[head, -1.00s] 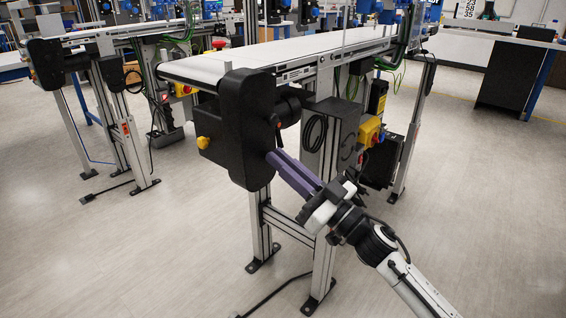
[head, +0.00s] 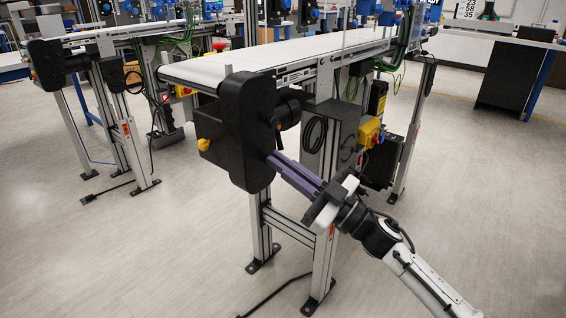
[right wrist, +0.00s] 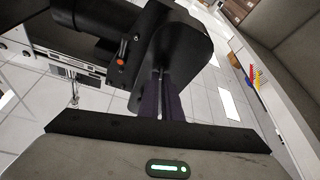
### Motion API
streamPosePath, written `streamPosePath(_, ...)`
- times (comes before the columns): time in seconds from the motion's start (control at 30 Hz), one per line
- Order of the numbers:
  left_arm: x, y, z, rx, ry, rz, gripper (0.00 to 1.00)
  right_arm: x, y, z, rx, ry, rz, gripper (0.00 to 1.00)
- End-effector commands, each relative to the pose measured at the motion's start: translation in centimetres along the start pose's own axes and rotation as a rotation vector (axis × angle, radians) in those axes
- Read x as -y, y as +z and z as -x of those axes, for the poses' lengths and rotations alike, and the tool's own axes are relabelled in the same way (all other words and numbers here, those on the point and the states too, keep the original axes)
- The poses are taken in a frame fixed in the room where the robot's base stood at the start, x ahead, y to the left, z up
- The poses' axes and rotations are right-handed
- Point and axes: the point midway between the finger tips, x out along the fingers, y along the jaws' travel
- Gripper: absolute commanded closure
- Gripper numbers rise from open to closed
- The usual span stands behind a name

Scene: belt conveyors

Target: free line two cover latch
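The black end cover (head: 246,130) is on the near end of the middle conveyor. A dark latch-like lever with a small orange-red mark (head: 277,124) sits on its right side; it also shows in the right wrist view (right wrist: 122,62). My right gripper (head: 270,160) has long purple fingers lying side by side with only a thin line between them. Their tips are at the cover's lower right side, below the lever; whether they touch it I cannot tell. Nothing shows held between them. My left gripper is not in view.
The conveyor belt (head: 290,54) runs away to the back right. A grey box, a yellow and red switch (head: 370,132) and cables hang under it. Another conveyor stands at left.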

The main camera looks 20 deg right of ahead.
Motion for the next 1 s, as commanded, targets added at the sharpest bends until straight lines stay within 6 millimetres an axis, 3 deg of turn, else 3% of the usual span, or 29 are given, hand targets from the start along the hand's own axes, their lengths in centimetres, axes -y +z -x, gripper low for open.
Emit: streamPosePath(1.0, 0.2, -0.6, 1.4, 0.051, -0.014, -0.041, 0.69, 0.0, 0.3, 0.2, 0.012, -0.365, 0.878, 1.0)
